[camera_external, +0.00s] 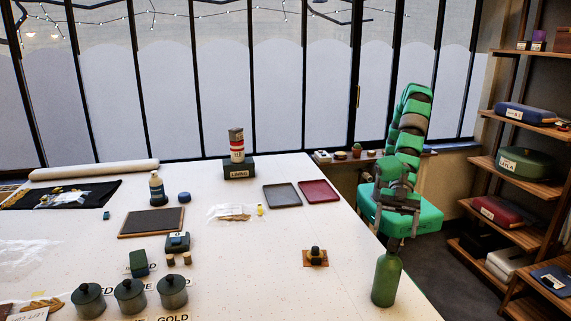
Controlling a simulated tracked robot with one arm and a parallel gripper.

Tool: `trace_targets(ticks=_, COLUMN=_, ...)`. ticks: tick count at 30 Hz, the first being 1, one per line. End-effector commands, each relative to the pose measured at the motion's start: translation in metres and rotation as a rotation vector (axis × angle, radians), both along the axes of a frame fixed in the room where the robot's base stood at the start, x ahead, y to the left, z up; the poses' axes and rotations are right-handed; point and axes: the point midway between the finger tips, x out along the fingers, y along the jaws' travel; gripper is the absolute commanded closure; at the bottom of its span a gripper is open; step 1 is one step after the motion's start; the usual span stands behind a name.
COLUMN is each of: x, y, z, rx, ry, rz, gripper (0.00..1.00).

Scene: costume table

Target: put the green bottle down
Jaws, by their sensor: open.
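The green bottle (386,281) stands upright on the white table (290,275), close to its right edge. The jaws are open.
A small dark object on a brown square (308,263) lies left of the bottle. A red tray (318,191) and a grey tray (282,195) lie farther back. Lidded pots (130,295) stand at front left. Wooden shelves (520,235) are at right. Bare table surrounds the bottle's left side.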

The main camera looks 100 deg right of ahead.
Motion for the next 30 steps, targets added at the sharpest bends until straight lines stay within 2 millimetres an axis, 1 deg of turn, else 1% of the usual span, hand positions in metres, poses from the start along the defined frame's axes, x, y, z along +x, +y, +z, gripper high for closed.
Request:
trace_targets(ticks=2, x=0.012, y=-0.007, z=0.01, rx=0.007, ry=-0.003, rz=-0.022, gripper=0.23)
trace_targets(ticks=5, x=0.041, y=-0.028, z=0.033, rx=0.015, ry=-0.006, rz=-0.081, gripper=0.23)
trace_targets(ticks=6, x=0.056, y=-0.04, z=0.047, rx=0.022, ry=-0.01, rz=-0.113, gripper=0.23)
trace_targets(ticks=8, x=0.081, y=-0.063, z=0.072, rx=0.033, ry=-0.018, rz=-0.166, gripper=0.23)
trace_targets(ticks=9, x=0.096, y=-0.081, z=0.088, rx=0.038, ry=-0.021, rz=-0.205, gripper=0.23)
trace_targets(ticks=11, x=0.117, y=-0.109, z=0.111, rx=0.045, ry=-0.025, rz=-0.26, gripper=0.23)
trace_targets(ticks=12, x=0.13, y=-0.128, z=0.127, rx=0.049, ry=-0.03, rz=-0.295, gripper=0.23)
trace_targets(ticks=14, x=0.146, y=-0.159, z=0.152, rx=0.055, ry=-0.039, rz=-0.35, gripper=0.23)
trace_targets(ticks=15, x=0.156, y=-0.18, z=0.167, rx=0.06, ry=-0.044, rz=-0.386, gripper=0.23)
trace_targets(ticks=17, x=0.167, y=-0.213, z=0.19, rx=0.062, ry=-0.052, rz=-0.44, gripper=0.23)
trace_targets(ticks=18, x=0.174, y=-0.235, z=0.207, rx=0.067, ry=-0.061, rz=-0.477, gripper=0.23)
trace_targets(ticks=20, x=0.179, y=-0.27, z=0.23, rx=0.069, ry=-0.069, rz=-0.531, gripper=0.23)
trace_targets(ticks=21, x=0.181, y=-0.293, z=0.246, rx=0.075, ry=-0.077, rz=-0.567, gripper=0.23)
trace_targets(ticks=23, x=0.182, y=-0.328, z=0.268, rx=0.076, ry=-0.085, rz=-0.62, gripper=0.23)
trace_targets(ticks=24, x=0.181, y=-0.351, z=0.283, rx=0.079, ry=-0.096, rz=-0.656, gripper=0.23)
trace_targets(ticks=26, x=0.175, y=-0.386, z=0.304, rx=0.079, ry=-0.104, rz=-0.709, gripper=0.23)
trace_targets(ticks=27, x=0.17, y=-0.407, z=0.319, rx=0.082, ry=-0.114, rz=-0.745, gripper=0.23)
trace_targets(ticks=30, x=0.154, y=-0.455, z=0.349, rx=0.081, ry=-0.131, rz=-0.821, gripper=0.23)
